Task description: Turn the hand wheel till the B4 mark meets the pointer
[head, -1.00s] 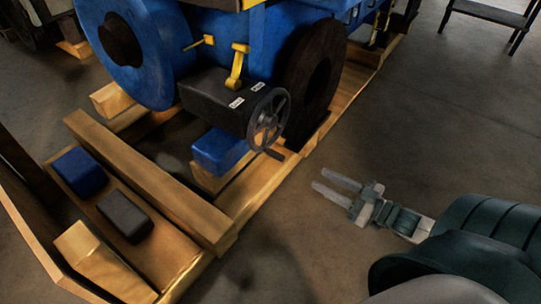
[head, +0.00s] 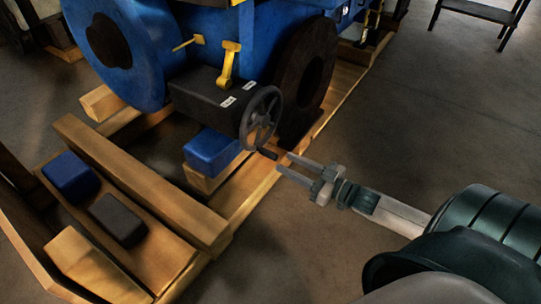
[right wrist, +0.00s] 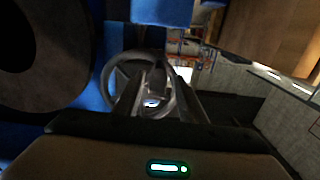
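The dark hand wheel (head: 261,117) stands on the end of a black box (head: 208,97) on the blue engine, with its crank handle (head: 267,154) at the lower rim. My right gripper (head: 282,162) is open, its two fingers pointing left at the handle, close to it; contact cannot be made out. In the right wrist view the hand wheel (right wrist: 124,78) shows behind and beside the fingers. Two small white labels sit on top of the box, too small to read. The B4 mark and the pointer cannot be made out. My left gripper is not in view.
The blue engine (head: 262,40) rests on a wooden pallet frame (head: 150,185). A blue block (head: 68,176) and a dark block (head: 118,220) lie on a wooden board at the left. A dark bench (head: 480,12) stands far right. The floor right of the pallet is clear.

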